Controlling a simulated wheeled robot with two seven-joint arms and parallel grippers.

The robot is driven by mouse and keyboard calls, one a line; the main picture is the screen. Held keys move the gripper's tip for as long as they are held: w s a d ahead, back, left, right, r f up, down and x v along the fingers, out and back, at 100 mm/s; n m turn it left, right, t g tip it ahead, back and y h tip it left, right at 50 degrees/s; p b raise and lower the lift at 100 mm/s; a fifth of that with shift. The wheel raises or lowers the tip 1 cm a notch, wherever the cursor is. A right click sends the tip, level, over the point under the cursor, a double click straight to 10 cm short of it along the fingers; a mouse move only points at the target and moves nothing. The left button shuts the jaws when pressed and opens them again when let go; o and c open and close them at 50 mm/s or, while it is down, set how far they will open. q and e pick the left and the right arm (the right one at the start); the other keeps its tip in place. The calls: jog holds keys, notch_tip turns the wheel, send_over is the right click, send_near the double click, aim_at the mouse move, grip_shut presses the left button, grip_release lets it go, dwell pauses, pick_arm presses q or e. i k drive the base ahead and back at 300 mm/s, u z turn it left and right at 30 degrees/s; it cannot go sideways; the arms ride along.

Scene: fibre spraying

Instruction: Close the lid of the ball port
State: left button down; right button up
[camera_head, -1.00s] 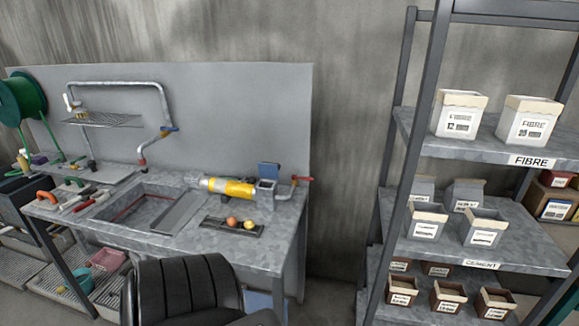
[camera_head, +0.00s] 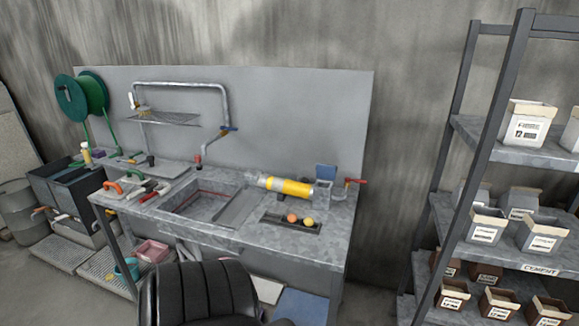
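The ball port (camera_head: 323,190) is a small grey box at the right end of the metal workbench, joined to a yellow and silver cylinder (camera_head: 283,186) on its left. Its blue-grey lid (camera_head: 326,172) stands raised, upright at the back of the box. A red-handled valve (camera_head: 355,182) sits on a pipe to its right. Two balls, one orange (camera_head: 292,218) and one yellow (camera_head: 307,222), rest in a dark tray (camera_head: 276,219) in front of the port. Neither of my grippers is in view.
A black chair (camera_head: 200,292) stands in front of the workbench (camera_head: 340,225). A shelf rack (camera_head: 505,150) with cement boxes is on the right. Hand tools (camera_head: 147,190) and a sink basin (camera_head: 205,203) occupy the bench's left. Floor shows between bench and rack.

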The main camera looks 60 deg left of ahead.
aim_at(323, 171)
jog(key=u, duration=0.45)
jog(key=k, duration=0.4)
jog(key=u, duration=0.5)
